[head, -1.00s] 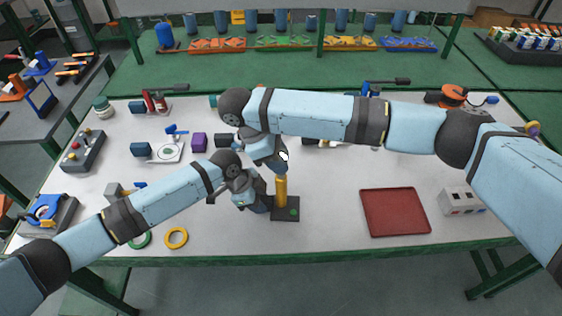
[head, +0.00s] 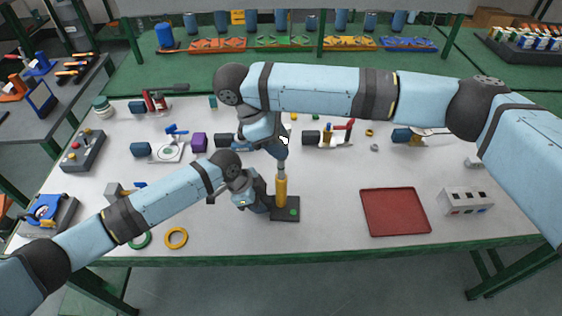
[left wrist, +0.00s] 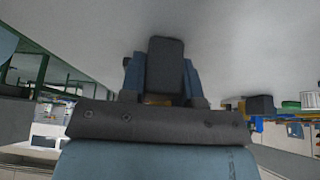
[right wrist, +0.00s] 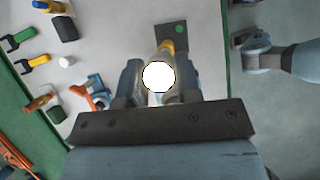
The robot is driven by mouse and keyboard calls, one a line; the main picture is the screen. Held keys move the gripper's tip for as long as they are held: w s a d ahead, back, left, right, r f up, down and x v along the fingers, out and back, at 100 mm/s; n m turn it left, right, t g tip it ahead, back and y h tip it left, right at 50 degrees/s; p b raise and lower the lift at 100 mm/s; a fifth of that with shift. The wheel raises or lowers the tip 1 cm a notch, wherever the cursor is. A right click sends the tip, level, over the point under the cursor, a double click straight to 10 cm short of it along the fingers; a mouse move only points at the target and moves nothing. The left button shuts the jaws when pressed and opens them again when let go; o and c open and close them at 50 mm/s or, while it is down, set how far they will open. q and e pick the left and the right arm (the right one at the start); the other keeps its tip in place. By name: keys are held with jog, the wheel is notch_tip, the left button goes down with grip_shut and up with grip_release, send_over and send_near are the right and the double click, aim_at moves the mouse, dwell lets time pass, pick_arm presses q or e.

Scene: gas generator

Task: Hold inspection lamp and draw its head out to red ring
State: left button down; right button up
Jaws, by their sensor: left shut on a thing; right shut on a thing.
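The inspection lamp has a yellow body (head: 281,190) standing upright on a black base (head: 289,215) with a green dot. A grey stem (head: 282,169) shows between the yellow body and the lamp head (head: 284,141). My right gripper (head: 279,148) is shut on the head from above. The head's bright white face (right wrist: 158,76) shows between its fingers in the right wrist view. In the left wrist view the dark base (left wrist: 166,65) hides most of the body. I cannot make out a red ring.
A red tray (head: 395,212) and a grey box with switches (head: 466,201) are at the right. A yellow ring (head: 176,238) lies near the front edge. Several tools and blocks stand behind my arms. The table between lamp and red tray is clear.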

jog(key=shift+r, duration=2.2)
jog(key=o, duration=0.3)
jog(key=shift+r, duration=0.15)
jog(key=o, duration=0.6)
notch_tip(320, 180, up, 7)
